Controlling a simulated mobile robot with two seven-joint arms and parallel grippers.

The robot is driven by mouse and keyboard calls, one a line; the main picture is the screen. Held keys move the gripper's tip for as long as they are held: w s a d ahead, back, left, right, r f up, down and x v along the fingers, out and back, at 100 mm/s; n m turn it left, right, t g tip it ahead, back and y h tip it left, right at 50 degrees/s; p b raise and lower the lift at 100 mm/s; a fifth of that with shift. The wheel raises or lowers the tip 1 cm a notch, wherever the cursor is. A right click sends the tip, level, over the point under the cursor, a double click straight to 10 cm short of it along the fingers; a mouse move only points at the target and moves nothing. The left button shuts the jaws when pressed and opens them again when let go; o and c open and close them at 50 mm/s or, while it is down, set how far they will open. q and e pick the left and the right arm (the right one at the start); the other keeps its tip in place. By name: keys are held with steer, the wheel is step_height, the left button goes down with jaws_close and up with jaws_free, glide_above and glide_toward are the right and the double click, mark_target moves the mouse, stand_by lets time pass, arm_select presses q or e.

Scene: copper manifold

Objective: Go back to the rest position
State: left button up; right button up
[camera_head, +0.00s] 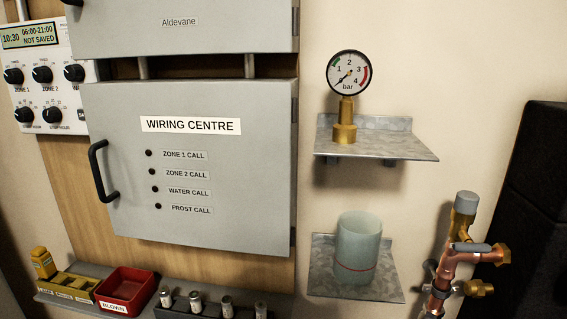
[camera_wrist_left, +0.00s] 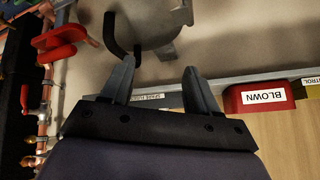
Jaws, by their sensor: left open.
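My left gripper (camera_wrist_left: 159,66) shows in the left wrist view with its two grey fingers spread apart and nothing between them. Its fingers point toward a pale wall and a grey shelf edge (camera_wrist_left: 240,80) bearing a small label. The red tray (camera_wrist_left: 262,95) marked BLOWN is to the right of the fingers, apart from them. Neither gripper shows in the head view. My right gripper is in neither view.
The head view shows a closed wiring centre cabinet (camera_head: 190,215), a pressure gauge (camera_head: 349,74) on a shelf, a translucent cup (camera_head: 358,247) on a lower shelf, and copper pipework (camera_head: 446,262). The red tray (camera_head: 127,287) is below. A red valve handle (camera_wrist_left: 60,38) is left of my fingers.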

arm_select(q)
steer(key=s+d+f+n+g+y, duration=0.1)
steer(key=s+d+f+n+g, duration=0.1)
steer(key=s, duration=0.6)
steer(key=s+d+f+n+g+y, duration=0.1)
steer(key=s+d+n+g, duration=0.15)
steer(key=s, duration=0.65)
steer(key=w+d+f+t+h+p, duration=0.1)
steer(key=w+d+f+t+p, duration=0.1)
steer(key=w+t+p, duration=0.5)
steer(key=shift+d+t+h, duration=0.35)
steer(key=shift+d+h, duration=0.05)
steer(key=shift+d, duration=0.1)
